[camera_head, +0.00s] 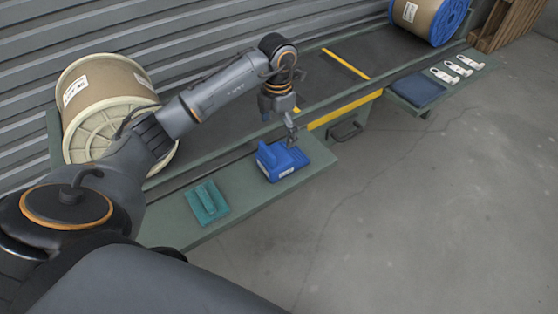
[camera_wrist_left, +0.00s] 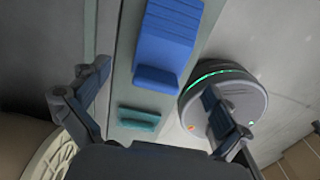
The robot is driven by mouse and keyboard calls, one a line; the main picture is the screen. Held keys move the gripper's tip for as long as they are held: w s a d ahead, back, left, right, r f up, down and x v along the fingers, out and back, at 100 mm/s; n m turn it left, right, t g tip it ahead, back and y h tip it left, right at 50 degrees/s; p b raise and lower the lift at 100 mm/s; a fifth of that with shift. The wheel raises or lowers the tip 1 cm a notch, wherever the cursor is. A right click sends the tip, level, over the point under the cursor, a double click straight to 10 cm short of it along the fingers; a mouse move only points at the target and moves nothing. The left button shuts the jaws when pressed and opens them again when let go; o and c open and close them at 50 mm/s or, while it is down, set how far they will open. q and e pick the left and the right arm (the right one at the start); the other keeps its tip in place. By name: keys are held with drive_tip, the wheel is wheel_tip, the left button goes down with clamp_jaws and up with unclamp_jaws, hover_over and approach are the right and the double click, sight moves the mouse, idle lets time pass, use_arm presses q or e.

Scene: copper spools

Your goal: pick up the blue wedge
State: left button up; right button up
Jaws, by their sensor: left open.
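The blue wedge (camera_head: 280,161) lies on the green side shelf (camera_head: 240,210) in the head view, with a white label on its front side. In the left wrist view the blue wedge (camera_wrist_left: 166,42) shows its ribbed, stepped top, beyond and between the fingers. My left gripper (camera_head: 281,126) hangs just above the wedge's far side in the head view. In the left wrist view the left gripper (camera_wrist_left: 152,84) is open with its fingers wide apart and nothing between the tips. Whether a finger touches the wedge is not clear. My right gripper is in neither view.
A teal block (camera_head: 207,201) lies near the wedge on the shelf. A large cream spool (camera_head: 105,137) stands at the left, a blue spool (camera_head: 452,20) at the far right. A dark blue pad (camera_head: 417,90) lies farther right. The concrete floor in front is clear.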

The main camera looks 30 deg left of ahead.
sight(279, 154)
use_arm(q)
wheel_tip(279, 154, down, 3)
drive_tip(key=shift+d+f, duration=0.1)
drive_tip(key=shift+f, duration=0.1)
drive_tip(key=f+b, duration=0.1)
drive_tip(key=f, duration=0.3)
drive_tip(key=shift+s+d+f+b, duration=0.1)
drive_tip(key=shift+d+f+b, duration=0.1)
drive_tip(key=shift+f+b, duration=0.15)
drive_tip(key=shift+f, duration=0.3)
drive_tip(key=shift+r, duration=0.1)
drive_tip(key=c, duration=1.5)
